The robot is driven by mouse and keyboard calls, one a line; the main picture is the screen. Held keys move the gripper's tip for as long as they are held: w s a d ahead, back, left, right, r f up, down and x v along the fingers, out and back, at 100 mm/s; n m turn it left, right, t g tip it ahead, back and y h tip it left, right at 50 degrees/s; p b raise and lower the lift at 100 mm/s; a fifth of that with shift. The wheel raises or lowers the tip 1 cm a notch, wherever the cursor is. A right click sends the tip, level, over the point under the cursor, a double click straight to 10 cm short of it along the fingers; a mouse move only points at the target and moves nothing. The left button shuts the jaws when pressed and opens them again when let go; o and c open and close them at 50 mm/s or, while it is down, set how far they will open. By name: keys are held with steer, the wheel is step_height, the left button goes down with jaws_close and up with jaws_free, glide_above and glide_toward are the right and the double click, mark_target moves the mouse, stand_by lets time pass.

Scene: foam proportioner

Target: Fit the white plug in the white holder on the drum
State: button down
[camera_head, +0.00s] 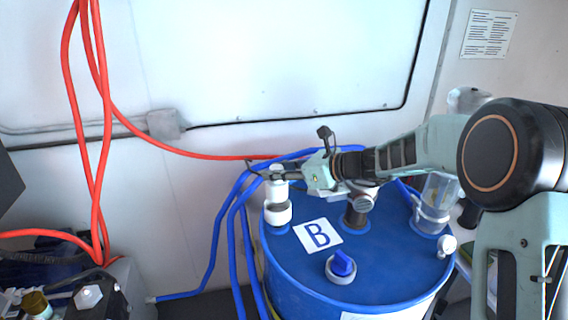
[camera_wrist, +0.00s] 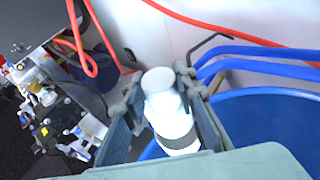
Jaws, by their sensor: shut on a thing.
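The white plug (camera_head: 276,189) is a stubby cylinder with a narrower top. It stands roughly upright over the left rear of the blue drum (camera_head: 300,262). My gripper (camera_head: 275,173) is shut on it near its top. In the wrist view the plug (camera_wrist: 170,112) sits between the two fingers of my gripper (camera_wrist: 160,98). A white ring-like piece (camera_head: 278,214), seemingly the white holder, is directly below the plug on the drum top. A dark band shows between them. I cannot tell whether the plug is inside the holder or just above it.
Blue hoses (camera_head: 238,190) run close beside my gripper. A red hose (camera_head: 180,152) crosses the wall behind. Equipment (camera_head: 75,290) stands lower left.

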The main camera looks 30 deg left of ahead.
mark_target(287, 191)
steer(key=shift+f+b, duration=2.25)
steer(key=shift+f, duration=0.65)
steer(key=shift+f+b, duration=0.4)
steer(key=shift+f, duration=0.05)
steer(key=c, duration=1.8)
jaws_free()
steer(key=shift+c, duration=0.2)
steer(key=shift+d, duration=0.15)
steer(key=shift+p+v, duration=0.85)
steer(key=shift+v, duration=2.45)
steer(key=shift+p+v, duration=0.6)
steer(key=shift+v, duration=1.5)
